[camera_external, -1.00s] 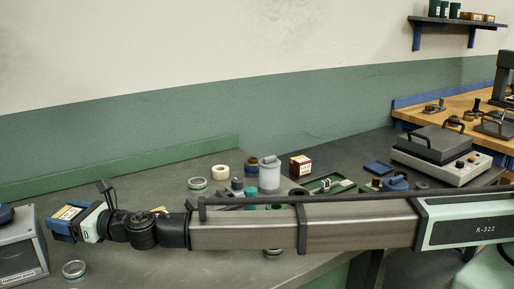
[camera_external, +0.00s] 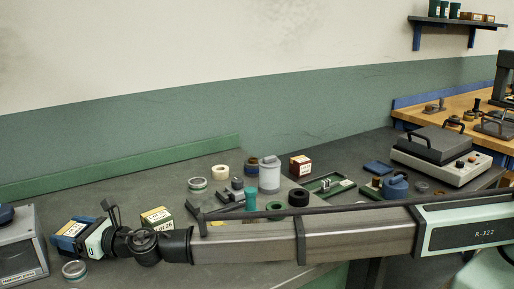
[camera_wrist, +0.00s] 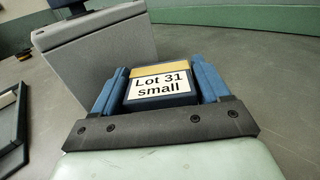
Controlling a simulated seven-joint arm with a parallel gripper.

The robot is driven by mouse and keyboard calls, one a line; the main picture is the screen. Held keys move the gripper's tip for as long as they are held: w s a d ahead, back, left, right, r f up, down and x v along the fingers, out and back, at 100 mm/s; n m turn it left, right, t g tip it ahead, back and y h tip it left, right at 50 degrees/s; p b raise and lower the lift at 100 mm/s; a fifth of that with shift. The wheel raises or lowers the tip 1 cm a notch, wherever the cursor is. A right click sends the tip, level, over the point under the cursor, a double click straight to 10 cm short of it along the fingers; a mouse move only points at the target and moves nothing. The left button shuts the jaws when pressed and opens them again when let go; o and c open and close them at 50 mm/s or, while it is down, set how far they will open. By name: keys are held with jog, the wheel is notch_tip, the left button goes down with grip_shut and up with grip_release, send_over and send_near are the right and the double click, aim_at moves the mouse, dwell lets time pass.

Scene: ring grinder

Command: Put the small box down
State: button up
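The small box (camera_wrist: 158,88) is dark blue with a tan band and a white label reading "Lot 31 small". In the wrist view it sits between the two blue fingers of my gripper (camera_wrist: 162,78), which is shut on it. In the external view my gripper (camera_external: 68,238) is at the left of the bench, low over the grey top, and the small box's label (camera_external: 75,228) shows there. I cannot tell whether the box's underside touches the bench.
A grey machine (camera_external: 18,250) stands close to the left of my gripper; its grey body (camera_wrist: 95,50) also shows in the wrist view. A round tin (camera_external: 74,270) lies just in front. A labelled box (camera_external: 157,218) stands behind my wrist. Jars and rings crowd the bench's middle.

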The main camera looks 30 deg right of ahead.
jog(key=o, duration=0.3)
jog(key=shift+o, duration=0.2)
jog(key=shift+r, duration=0.15)
jog(key=v, duration=1.2)
